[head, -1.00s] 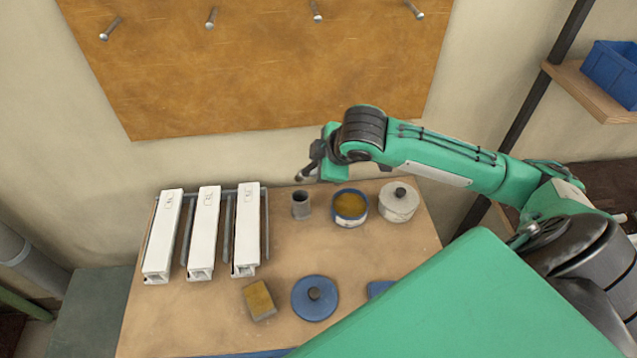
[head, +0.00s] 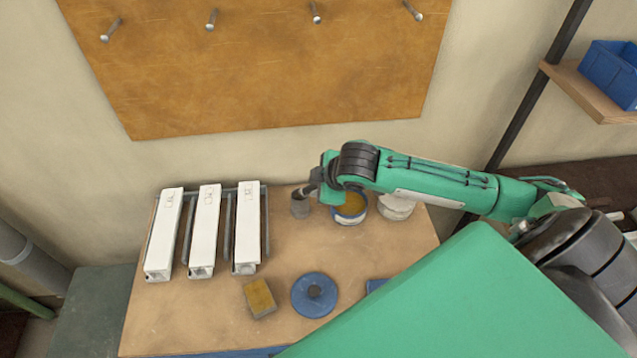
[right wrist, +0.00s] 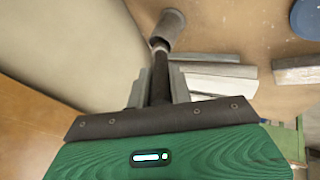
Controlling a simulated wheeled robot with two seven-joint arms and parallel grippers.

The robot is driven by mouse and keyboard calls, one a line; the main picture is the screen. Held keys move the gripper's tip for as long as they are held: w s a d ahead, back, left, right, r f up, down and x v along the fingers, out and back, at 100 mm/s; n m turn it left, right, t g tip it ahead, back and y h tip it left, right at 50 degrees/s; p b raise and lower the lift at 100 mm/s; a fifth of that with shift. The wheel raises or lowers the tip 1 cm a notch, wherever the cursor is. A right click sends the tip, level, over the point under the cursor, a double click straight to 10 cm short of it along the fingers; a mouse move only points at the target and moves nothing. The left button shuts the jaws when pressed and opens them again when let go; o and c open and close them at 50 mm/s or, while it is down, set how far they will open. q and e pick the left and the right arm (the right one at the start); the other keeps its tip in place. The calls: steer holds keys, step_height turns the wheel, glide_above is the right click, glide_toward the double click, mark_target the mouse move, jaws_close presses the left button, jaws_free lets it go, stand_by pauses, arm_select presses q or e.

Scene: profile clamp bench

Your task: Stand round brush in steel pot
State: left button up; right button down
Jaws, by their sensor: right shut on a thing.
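The steel pot (head: 300,208) is a small grey cylinder standing upright at the back of the bench, right of the white profiles. It also shows at the top of the right wrist view (right wrist: 172,22). My right gripper (head: 315,184) is just above and right of the pot. In the right wrist view its fingers are shut on the dark handle of the round brush (right wrist: 160,82). The brush's far end is at the pot's mouth; how far inside it reaches, I cannot tell. My left gripper is not in view.
A blue tin with yellowish contents (head: 349,208) stands close right of the pot, with a pale round container (head: 396,207) beyond it. Three white profiles (head: 206,230) lie on a rack at left. A sponge-like block (head: 259,298) and a blue lid (head: 314,294) lie in front.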

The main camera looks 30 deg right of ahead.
steer(key=shift+f, duration=0.4)
steer(key=c, duration=1.3)
jaws_free()
steer(key=shift+o, duration=0.2)
